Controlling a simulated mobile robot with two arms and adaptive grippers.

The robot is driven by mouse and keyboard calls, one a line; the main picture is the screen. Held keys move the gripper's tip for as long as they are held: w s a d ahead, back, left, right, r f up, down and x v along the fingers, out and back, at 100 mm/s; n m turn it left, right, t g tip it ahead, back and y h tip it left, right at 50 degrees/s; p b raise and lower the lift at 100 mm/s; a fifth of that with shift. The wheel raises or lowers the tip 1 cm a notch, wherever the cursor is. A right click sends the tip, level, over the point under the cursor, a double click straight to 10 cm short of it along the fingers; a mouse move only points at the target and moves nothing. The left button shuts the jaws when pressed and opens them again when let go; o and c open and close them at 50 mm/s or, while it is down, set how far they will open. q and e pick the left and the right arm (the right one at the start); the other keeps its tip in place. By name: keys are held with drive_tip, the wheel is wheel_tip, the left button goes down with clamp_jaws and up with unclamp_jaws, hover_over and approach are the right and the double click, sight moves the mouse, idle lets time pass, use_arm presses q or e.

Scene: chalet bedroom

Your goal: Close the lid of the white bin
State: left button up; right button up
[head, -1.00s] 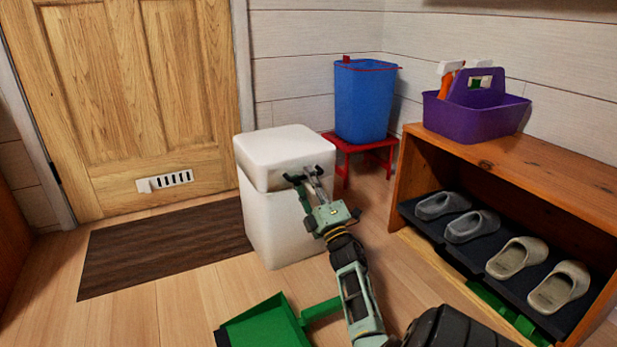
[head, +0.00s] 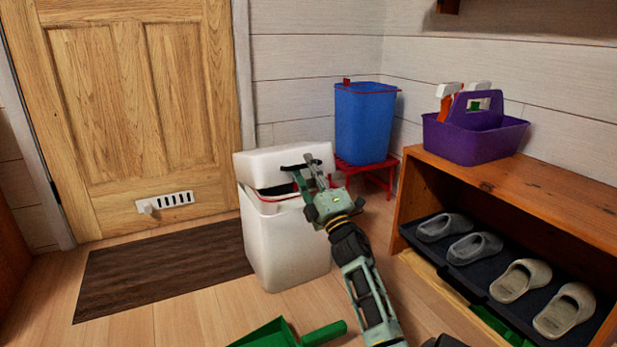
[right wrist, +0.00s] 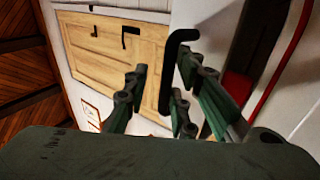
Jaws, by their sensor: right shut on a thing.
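The white bin (head: 287,245) stands on the floor by the wall, right of the door. Its white lid (head: 262,166) is raised and tilted, with an open gap between it and the bin's rim. A little red shows in the gap. My right gripper (head: 303,171) is at the front of the lid, shut on it at a dark handle-like bar. In the right wrist view my gripper's fingers (right wrist: 160,100) are close to a dark hooked bar (right wrist: 174,55); the exact contact is hard to see. My left gripper is not in view.
A blue bucket (head: 363,125) sits on a red stool (head: 378,172) behind the bin. A wooden shoe bench (head: 530,190) with a purple caddy (head: 474,135) stands at right. A green dustpan (head: 265,335) lies in front. A dark mat (head: 160,265) lies left.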

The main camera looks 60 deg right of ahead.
drive_tip(key=shift+a+r, duration=0.1)
drive_tip(key=s+a+f, duration=0.2)
drive_tip(key=s+f, duration=0.2)
drive_tip(key=f, duration=0.4)
idle(0.8)
drive_tip(key=shift+f, duration=0.1)
drive_tip(key=shift+f, duration=0.1)
idle(0.5)
